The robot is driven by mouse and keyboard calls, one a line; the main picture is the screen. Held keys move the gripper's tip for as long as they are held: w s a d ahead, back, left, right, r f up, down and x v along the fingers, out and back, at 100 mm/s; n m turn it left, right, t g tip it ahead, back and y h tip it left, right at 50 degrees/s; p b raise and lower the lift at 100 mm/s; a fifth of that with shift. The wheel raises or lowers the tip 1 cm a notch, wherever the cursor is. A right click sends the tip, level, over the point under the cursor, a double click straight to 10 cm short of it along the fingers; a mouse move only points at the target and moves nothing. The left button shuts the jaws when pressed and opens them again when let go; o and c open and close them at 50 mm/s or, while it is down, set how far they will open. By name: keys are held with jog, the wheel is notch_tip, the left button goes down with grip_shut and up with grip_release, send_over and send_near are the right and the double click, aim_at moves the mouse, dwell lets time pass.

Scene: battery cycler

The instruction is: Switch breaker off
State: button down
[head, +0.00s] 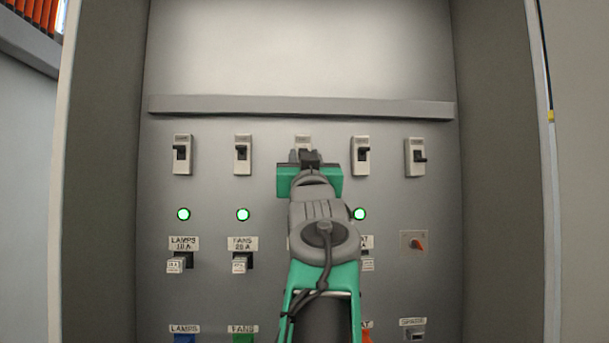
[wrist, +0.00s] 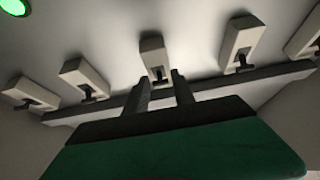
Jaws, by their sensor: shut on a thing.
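A row of several pale breakers with black levers runs across the grey panel. The middle breaker (head: 303,140) is mostly hidden behind my gripper (head: 308,158) in the head view; its label and lower part are covered. In the wrist view the middle breaker (wrist: 155,52) stands in line with my gripper (wrist: 163,80), its dark lever at the two fingertips. My gripper is shut on that lever. Which way the lever points is not clear. The other breakers, such as the far left one (head: 182,154) and far right one (head: 415,157), are clear of the gripper.
A grey ledge (head: 300,106) runs above the breakers. Green lamps glow below, at left (head: 183,214), second (head: 243,214) and right of my arm (head: 359,213). Cabinet side walls (head: 500,180) flank the panel.

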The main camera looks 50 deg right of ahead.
jog(key=shift+r, duration=0.1)
jog(key=c, duration=1.1)
grip_release()
jog(key=shift+a, duration=0.1)
jog(key=b+v, duration=0.3)
jog(key=v, duration=0.4)
jog(key=shift+s+a, duration=0.25)
jog(key=shift+f, duration=0.25)
jog(key=shift+c, duration=0.2)
